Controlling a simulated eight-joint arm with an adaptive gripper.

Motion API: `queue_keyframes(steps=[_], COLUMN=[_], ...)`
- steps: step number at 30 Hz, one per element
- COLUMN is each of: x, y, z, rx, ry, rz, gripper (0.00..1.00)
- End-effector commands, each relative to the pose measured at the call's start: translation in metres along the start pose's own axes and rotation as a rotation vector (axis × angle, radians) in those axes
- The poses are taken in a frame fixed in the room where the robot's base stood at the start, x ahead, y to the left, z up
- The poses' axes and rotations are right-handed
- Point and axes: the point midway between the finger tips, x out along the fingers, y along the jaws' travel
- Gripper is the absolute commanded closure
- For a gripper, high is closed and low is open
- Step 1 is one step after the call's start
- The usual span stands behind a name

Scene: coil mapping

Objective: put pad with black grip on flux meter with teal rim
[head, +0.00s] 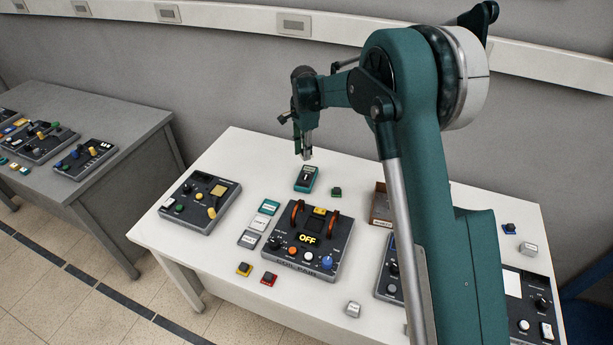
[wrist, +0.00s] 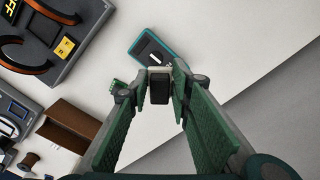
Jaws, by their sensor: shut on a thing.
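The flux meter with the teal rim (head: 310,173) lies on the white table below my gripper, with a black face and a white mark. It also shows at the top of the wrist view (wrist: 136,42). My gripper (head: 307,148) is shut on the pad with the black grip (wrist: 159,90). The fingers close on the sides of its grip. In the wrist view the pad overlaps the near end of the meter. In the head view it seems held a little above the meter, with a gap. The pad is small and partly hidden by the fingers.
A board reading OFF (head: 307,262) with two orange handles stands in front. A dark green pad (head: 336,191) lies right of the meter, and a brown open box (head: 380,222) further right. Flat teal, white and grey plates (head: 262,222) lie left. Yellow (head: 244,269) and red (head: 269,279) pads are near the front.

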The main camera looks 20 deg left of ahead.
Motion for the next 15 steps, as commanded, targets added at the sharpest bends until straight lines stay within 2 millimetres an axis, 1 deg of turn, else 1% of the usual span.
queue_keyframes(steps=[5,8,11,15], x=[0.002,0.009,0.02,0.04], y=[0.0,0.0,0.0,0.0], z=[0.0,0.0,0.0,0.0], rx=[0.0,0.0,0.0,0.0], ry=[0.0,0.0,0.0,0.0], rz=[0.0,0.0,0.0,0.0], gripper=[0.89,0.89,0.89,0.89])
